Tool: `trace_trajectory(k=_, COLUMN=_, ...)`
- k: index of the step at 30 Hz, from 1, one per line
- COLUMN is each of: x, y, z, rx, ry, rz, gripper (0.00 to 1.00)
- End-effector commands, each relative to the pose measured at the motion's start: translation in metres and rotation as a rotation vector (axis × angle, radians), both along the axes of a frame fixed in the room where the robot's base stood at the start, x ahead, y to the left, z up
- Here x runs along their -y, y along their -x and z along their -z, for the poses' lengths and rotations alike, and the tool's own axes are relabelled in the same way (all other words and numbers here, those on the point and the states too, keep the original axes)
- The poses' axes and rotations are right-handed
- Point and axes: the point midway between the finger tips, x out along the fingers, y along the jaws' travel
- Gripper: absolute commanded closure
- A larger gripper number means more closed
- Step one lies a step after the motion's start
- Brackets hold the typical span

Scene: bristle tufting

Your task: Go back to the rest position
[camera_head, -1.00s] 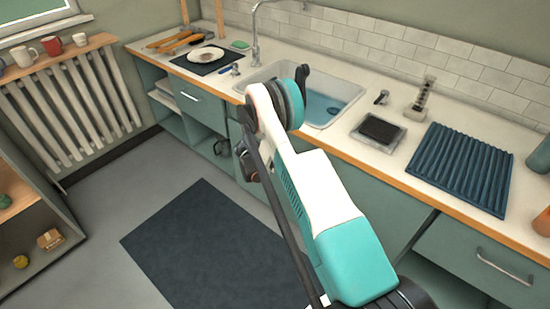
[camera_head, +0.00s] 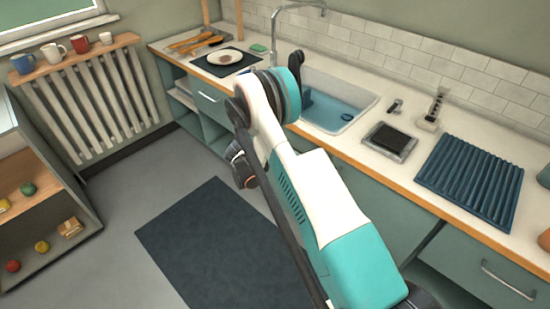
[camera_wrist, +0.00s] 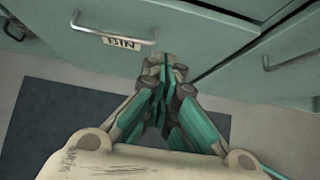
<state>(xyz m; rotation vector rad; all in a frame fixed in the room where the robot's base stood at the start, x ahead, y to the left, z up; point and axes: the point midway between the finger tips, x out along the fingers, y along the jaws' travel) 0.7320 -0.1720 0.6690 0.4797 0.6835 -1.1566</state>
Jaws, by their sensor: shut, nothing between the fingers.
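My gripper (camera_wrist: 165,62) is shut and empty in the wrist view. Its fingertips meet in front of a green cabinet front (camera_wrist: 215,30) with a handle and a label reading BIN (camera_wrist: 122,43). In the head view my arm is folded upward and its gripper end (camera_head: 243,165) hangs low in front of the counter. The fingers are mostly hidden there behind my arm.
A dark floor mat (camera_head: 215,245) lies on open floor.

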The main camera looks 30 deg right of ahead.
Motion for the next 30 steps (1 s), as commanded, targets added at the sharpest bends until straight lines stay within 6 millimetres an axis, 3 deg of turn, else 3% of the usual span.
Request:
trace_trajectory(k=7, x=-0.003, y=0.001, z=-0.005, rx=0.003, ry=-0.002, rz=0.004, gripper=1.0)
trace_trajectory(k=11, x=-0.006, y=-0.001, z=-0.023, rx=0.035, ry=-0.029, rz=0.024, gripper=1.0)
trace_trajectory(k=20, x=-0.027, y=0.003, z=-0.124, rx=0.217, ry=-0.19, rz=0.171, gripper=1.0)
trace_trajectory(k=30, x=-0.055, y=0.038, z=-0.232, rx=0.421, ry=-0.401, rz=0.373, gripper=1.0)
